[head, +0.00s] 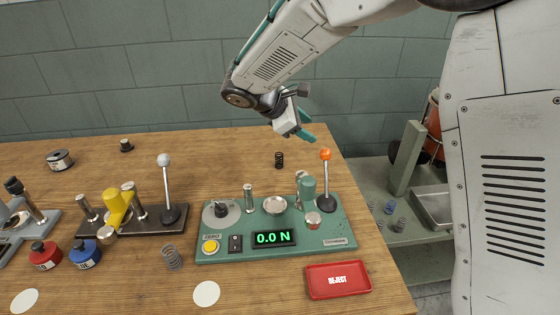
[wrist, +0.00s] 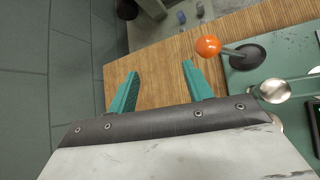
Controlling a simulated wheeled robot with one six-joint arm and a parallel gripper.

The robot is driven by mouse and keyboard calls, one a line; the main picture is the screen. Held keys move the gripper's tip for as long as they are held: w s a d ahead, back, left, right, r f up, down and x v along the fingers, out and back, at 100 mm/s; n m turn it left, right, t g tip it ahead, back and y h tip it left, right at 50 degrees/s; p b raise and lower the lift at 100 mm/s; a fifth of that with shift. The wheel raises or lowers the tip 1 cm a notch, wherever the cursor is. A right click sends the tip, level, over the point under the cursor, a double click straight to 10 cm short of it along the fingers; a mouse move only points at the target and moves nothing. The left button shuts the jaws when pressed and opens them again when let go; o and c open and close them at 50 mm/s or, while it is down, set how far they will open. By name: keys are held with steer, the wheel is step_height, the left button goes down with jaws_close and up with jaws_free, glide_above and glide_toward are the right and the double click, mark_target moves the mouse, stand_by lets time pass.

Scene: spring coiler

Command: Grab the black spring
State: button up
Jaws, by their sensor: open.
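The black spring (head: 279,160) stands upright on the wooden table (head: 215,150), towards its back right, behind the green tester. My gripper (head: 307,126) is above and a little right of the spring in the head view, clear of it. Its two teal fingers are apart and empty. In the wrist view my gripper (wrist: 160,84) is also open, with bare wood and the table edge between and beyond the fingers. I cannot see the black spring in the wrist view.
The green tester (head: 340,243) has an upright lever with an orange knob (head: 325,154), close to the spring's right; the knob (wrist: 208,46) also shows in the wrist view. A grey spring (head: 171,257) and a red reject tray (head: 338,280) are nearer. The table behind the tester is mostly clear.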

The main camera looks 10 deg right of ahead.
mark_target(277, 157)
steer(key=w+a+f+n+t, duration=0.1)
steer(key=a+f+n, duration=0.1)
steer(key=a+f, duration=0.1)
steer(key=w+a+f+n+t+h, duration=0.1)
steer(key=w+a+f+n, duration=0.1)
steer(key=f, duration=0.3)
steer(key=w+a+f+n+t+h, duration=0.1)
steer(key=a+f+n, duration=0.2)
steer(key=a+f, duration=0.1)
steer(key=shift+w+a+f+t, duration=0.2)
steer(key=shift+w+a+t, duration=0.2)
steer(key=shift+a, duration=0.1)
steer(key=shift+w+a+f+n, duration=0.1)
steer(key=shift+a+f+n, duration=0.05)
steer(key=shift+f+n, duration=0.2)
steer(key=shift+h, duration=0.3)
steer(key=x, duration=0.7)
steer(key=shift+w+d+f, duration=0.15)
steer(key=shift+d+f, duration=0.05)
steer(key=shift+d, duration=0.05)
steer(key=c, duration=1.1)
